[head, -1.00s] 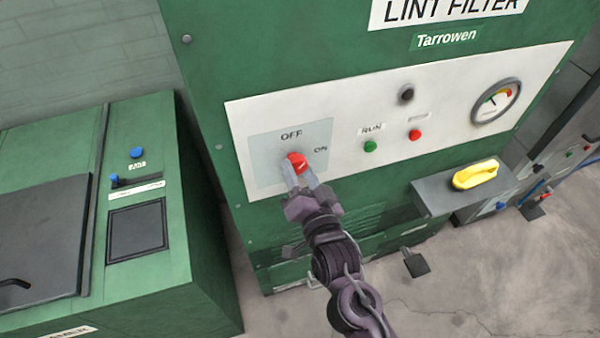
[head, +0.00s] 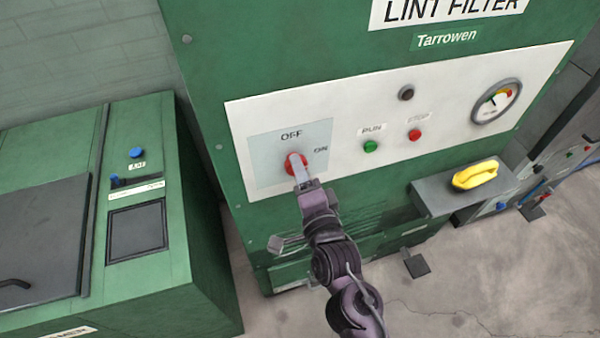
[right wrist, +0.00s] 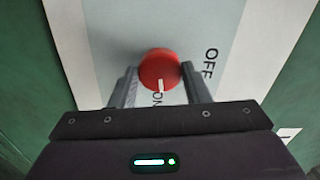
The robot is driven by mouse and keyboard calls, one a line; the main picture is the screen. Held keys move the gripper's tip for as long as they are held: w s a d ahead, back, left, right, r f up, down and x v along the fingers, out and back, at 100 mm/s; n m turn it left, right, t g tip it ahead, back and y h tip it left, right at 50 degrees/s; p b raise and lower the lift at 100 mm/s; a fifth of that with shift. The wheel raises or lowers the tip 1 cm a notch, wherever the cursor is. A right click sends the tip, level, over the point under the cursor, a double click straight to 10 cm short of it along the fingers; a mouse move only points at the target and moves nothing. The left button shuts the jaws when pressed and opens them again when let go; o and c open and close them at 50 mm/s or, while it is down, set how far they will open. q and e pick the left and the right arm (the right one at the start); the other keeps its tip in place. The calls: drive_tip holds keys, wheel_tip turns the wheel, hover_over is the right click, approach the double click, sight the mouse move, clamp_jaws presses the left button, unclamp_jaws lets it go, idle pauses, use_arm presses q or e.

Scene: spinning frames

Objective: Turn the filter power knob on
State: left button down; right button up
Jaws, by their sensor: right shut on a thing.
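The filter power knob is a round red knob (head: 292,167) on the pale blue patch of the white panel (head: 345,160), with OFF printed above it and ON to its right. My right gripper (head: 300,172) reaches it from below right and hides part of it. In the right wrist view the red knob (right wrist: 158,68) sits between the two grey fingers of my gripper (right wrist: 160,84), which is shut on it. A white mark on the knob's face points down there, toward the partly hidden ON lettering. OFF is to the right. My left gripper is not in view.
On the same panel are a green RUN button (head: 370,146), a red STOP button (head: 414,135), a dark round knob (head: 406,93) and a gauge (head: 496,102). Another green machine (head: 150,210) stands at left.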

idle(0.3)
drive_tip(key=o, duration=1)
drive_tip(key=b+v, duration=0.2)
drive_tip(key=v, duration=0.5)
drive_tip(key=shift+s+d, duration=0.15)
drive_tip(key=shift+s, duration=0.2)
